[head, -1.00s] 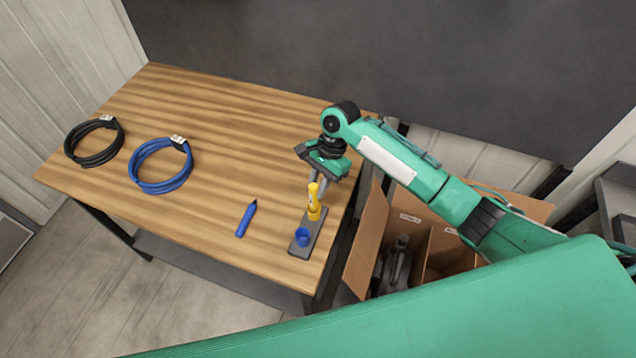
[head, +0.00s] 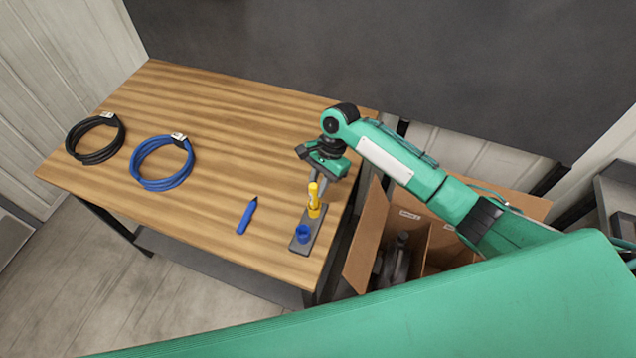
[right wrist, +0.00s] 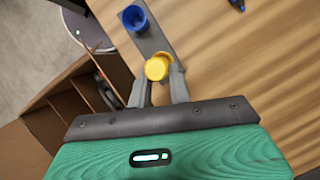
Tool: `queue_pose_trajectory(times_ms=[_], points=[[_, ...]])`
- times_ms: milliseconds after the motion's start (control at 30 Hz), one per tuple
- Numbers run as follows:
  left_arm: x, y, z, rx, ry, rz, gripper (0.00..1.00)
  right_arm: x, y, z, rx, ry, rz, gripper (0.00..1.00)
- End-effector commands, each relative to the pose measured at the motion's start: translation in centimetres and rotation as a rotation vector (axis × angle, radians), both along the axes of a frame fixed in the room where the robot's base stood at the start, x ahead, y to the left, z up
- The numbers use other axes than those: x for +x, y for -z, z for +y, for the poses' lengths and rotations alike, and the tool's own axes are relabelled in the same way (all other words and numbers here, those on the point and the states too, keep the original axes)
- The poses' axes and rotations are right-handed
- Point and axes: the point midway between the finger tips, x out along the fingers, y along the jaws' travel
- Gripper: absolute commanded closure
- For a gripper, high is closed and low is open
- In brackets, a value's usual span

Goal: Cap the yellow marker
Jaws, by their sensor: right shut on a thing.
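The yellow marker (head: 313,192) stands roughly upright over the far end of a dark grey cap holder (head: 302,245) at the table's front right. A yellow cap (head: 315,211) sits at that end, right under the marker; I cannot tell how deep the marker is in it. My right gripper (head: 318,184) is shut on the marker. In the right wrist view its fingers (right wrist: 158,84) lie on both sides of the marker's round end (right wrist: 156,69), with the yellow cap's rim (right wrist: 164,55) partly hidden behind. My left gripper is not in view.
A blue cap (head: 303,232) sits at the holder's near end. A blue marker (head: 246,217) lies left of the holder. A blue cable coil (head: 134,168) and a black one (head: 70,148) lie farther left. A cardboard box (head: 362,247) stands beside the table's right edge. The table's middle is clear.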

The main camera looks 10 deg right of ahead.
Motion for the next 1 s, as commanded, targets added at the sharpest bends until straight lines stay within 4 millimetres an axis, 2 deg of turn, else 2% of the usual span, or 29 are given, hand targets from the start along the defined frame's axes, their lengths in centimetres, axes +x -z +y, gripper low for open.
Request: queue_pose_trajectory(times_ms=[1000], points=[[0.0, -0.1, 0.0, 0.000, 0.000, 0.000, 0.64, 0.0, 1.1, 0.0, 0.001, 0.001, 0.001, 1.00]])
